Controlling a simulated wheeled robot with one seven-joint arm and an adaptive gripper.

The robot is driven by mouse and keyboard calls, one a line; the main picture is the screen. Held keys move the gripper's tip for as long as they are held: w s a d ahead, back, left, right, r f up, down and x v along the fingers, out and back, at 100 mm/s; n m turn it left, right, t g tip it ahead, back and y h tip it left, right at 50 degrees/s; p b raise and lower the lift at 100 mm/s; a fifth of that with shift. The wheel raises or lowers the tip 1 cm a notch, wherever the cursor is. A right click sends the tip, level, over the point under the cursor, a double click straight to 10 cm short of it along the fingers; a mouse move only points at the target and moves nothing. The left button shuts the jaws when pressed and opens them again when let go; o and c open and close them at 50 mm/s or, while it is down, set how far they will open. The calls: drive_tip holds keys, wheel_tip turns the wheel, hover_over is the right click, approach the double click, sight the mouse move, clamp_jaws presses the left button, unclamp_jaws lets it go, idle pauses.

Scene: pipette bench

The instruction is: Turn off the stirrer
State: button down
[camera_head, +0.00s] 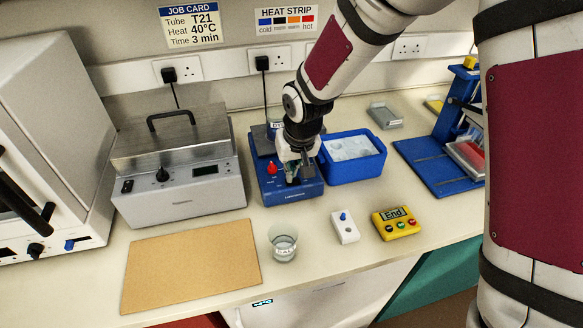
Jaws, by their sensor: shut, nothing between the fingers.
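The stirrer (268,195) is a blue box on the bench, left of the blue ice tub. A red knob (271,168) shows on the left of its front top. A vessel with a dark label (274,126) stands toward its back, partly hidden by my arm. My gripper (291,178) is shut and empty. It points down over the right part of the stirrer's front, to the right of the red knob. Whether the fingertips touch the stirrer cannot be told. The gripper hides part of the stirrer's controls.
A grey water bath (178,195) stands to the left, and a blue tub (355,172) close on the right. In front are a beaker (283,244), a white switch box (344,227), a yellow timer (396,223) reading "End", and a tan mat (190,268). A blue stand (430,165) is at right.

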drive_tip(key=shift+a+f, duration=0.25)
drive_tip(key=shift+f, duration=0.15)
drive_tip(key=shift+d, duration=0.2)
drive_tip(key=shift+w+d, duration=0.2)
drive_tip(key=shift+d, duration=0.5)
drive_tip(key=shift+r, duration=0.1)
drive_tip(key=w+p+v, duration=0.1)
drive_tip(key=v, duration=1.3)
drive_tip(key=shift+r, duration=0.15)
